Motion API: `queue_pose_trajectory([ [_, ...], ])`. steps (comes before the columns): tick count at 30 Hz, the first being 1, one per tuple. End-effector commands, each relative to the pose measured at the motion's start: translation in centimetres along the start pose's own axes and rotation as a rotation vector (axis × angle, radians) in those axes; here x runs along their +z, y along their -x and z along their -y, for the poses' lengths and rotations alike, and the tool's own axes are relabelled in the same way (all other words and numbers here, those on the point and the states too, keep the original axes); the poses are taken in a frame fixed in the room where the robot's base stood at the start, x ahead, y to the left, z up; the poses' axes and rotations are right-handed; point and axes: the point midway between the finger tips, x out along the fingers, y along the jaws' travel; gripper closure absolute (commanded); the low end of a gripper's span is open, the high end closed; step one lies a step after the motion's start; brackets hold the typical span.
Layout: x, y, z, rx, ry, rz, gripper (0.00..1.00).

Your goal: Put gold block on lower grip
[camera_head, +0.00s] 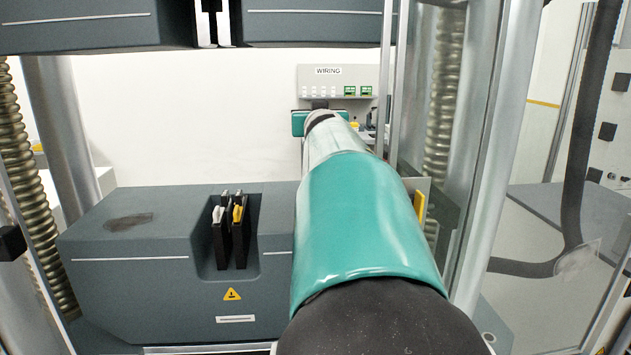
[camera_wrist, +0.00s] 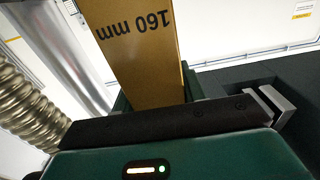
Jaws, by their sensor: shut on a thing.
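The gold block (camera_wrist: 145,45), a flat bar marked "160 mm", stands out from my gripper (camera_wrist: 157,96) in the wrist view. My gripper is shut on its near end, and the dark green fingers are partly hidden behind the block and a black bar. The lower grip (camera_head: 229,236) is a pair of dark upright jaws in a recess of the grey machine base, left of my arm. Small white and yellow parts show at its top. The block is not in the grip.
The upper grip (camera_head: 212,28) hangs from the grey crosshead (camera_head: 315,22). A clear panel and metal column (camera_head: 490,150) stand right of my arm, with a ribbed hose (camera_head: 443,95) behind. A "WIRING" panel (camera_head: 338,80) is on the back wall. Free space lies above the base.

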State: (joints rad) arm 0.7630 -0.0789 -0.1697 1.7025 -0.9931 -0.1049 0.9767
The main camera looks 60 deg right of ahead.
Motion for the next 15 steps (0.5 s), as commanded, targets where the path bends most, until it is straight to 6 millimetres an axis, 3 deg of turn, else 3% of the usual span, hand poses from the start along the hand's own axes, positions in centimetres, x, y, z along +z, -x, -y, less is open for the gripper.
queue_pose_trajectory([
  [15,4.5,0.1,-0.3,0.007,0.000,-0.003,1.00],
])
